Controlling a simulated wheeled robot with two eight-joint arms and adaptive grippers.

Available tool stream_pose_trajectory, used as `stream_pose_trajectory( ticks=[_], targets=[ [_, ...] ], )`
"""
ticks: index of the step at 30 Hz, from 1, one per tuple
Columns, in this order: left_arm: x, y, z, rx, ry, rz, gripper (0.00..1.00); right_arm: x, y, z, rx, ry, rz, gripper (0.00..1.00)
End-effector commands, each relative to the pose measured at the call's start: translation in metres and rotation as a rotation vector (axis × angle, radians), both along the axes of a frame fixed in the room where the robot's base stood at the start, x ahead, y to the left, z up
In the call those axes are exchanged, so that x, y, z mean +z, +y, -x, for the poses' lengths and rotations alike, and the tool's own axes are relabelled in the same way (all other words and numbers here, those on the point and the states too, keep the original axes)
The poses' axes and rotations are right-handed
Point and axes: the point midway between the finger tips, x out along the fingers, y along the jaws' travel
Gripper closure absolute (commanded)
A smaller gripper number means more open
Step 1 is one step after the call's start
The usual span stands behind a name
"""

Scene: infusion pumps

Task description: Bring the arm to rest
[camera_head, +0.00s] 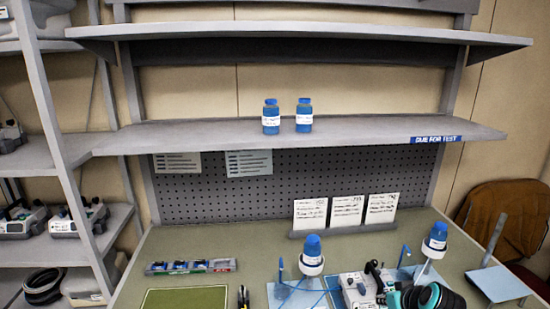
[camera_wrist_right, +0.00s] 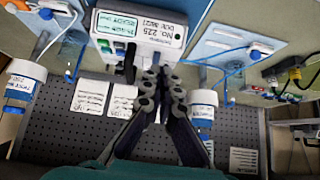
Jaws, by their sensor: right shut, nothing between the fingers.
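My right gripper (camera_head: 375,269) is low at the right of the bench in the head view, beside a white infusion pump (camera_head: 355,291). In the right wrist view, my right gripper's dark fingers (camera_wrist_right: 162,74) are together with nothing held between them. The pump (camera_wrist_right: 138,28), labelled No 225, shows just beyond the fingertips; I cannot tell if they touch it. My left gripper is in neither view.
Blue-capped bottles stand on stands left (camera_head: 312,255) and right (camera_head: 436,240) of the pump. Two blue bottles (camera_head: 271,117) (camera_head: 304,115) sit on the shelf (camera_head: 370,130). White cards (camera_head: 346,211) stand behind. A green mat (camera_head: 185,299) lies left.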

Motion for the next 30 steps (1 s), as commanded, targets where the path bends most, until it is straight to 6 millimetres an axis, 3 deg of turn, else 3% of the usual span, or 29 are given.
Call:
stream_pose_trajectory(
  ticks=[1,6,10,15,20,30],
  targets=[
    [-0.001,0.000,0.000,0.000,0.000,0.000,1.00,0.004,0.026,0.018,0.008,0.019,0.000,1.00],
    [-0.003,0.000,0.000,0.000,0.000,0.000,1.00,0.006,0.085,0.080,-0.011,0.072,0.003,1.00],
    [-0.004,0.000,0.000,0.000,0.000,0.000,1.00,-0.001,0.113,0.124,-0.029,0.096,0.011,1.00],
    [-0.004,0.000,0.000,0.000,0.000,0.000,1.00,-0.012,0.130,0.163,-0.051,0.107,0.021,1.00],
    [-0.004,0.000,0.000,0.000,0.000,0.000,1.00,-0.017,0.134,0.176,-0.062,0.108,0.026,1.00],
    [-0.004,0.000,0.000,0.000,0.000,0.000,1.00,-0.017,0.134,0.177,-0.065,0.108,0.024,1.00]
  ],
)
